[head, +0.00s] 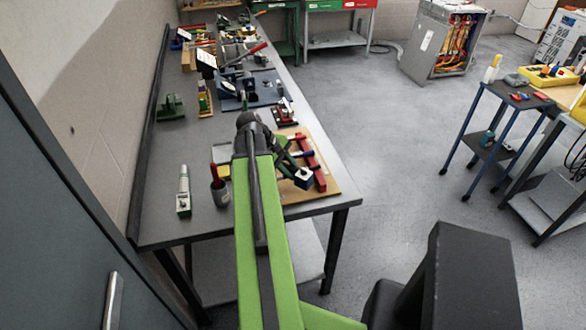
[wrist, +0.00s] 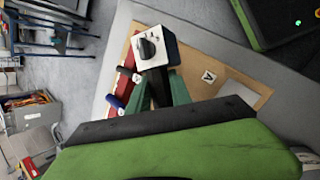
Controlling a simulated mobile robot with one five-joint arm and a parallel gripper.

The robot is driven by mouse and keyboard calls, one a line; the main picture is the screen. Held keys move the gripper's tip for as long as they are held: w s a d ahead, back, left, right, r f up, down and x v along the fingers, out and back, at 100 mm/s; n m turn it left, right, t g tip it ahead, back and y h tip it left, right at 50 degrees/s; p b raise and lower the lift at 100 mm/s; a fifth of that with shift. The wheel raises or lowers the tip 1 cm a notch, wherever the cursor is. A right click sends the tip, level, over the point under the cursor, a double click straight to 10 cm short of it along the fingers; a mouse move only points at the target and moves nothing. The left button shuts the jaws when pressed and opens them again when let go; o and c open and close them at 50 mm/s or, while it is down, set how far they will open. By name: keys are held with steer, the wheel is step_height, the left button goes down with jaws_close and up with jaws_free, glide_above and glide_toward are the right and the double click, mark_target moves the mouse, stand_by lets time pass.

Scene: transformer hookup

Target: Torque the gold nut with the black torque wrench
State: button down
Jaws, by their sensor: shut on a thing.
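My gripper (wrist: 156,76) has green-teal fingers that close together over the wooden board (wrist: 205,72). It is shut on the small white box (wrist: 171,55), as far as the views show; the box has a round black knob on its face and sits at the fingertips. A dark part between the fingers is hard to make out. In the head view the box (head: 304,178) shows at the end of my gripper (head: 296,170), beside a red frame (head: 320,176). I cannot make out the gold nut or identify the black torque wrench in either view.
The long grey workbench (head: 155,222) carries a grey cup (head: 219,192) with a red-handled tool and a pale upright device (head: 184,190) at its near left. Tools and fixtures crowd its far part. Open floor (head: 385,140) lies right of the bench; a small blue-legged table (head: 505,98) stands beyond.

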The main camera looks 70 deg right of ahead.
steer(key=shift+a, duration=0.2)
stand_by(0.3)
steer(key=shift+w+a+m, duration=0.15)
steer(key=shift+a+m, duration=0.2)
steer(key=shift+m, duration=0.15)
steer(key=shift+s+d+n, duration=0.2)
steer(key=shift+d+n, duration=0.5)
steer(key=shift+d, duration=0.15)
steer(key=shift+r, duration=0.1)
steer(key=shift+r+p, duration=2.2)
steer(key=shift+p, duration=0.1)
steer(key=shift+f, duration=0.1)
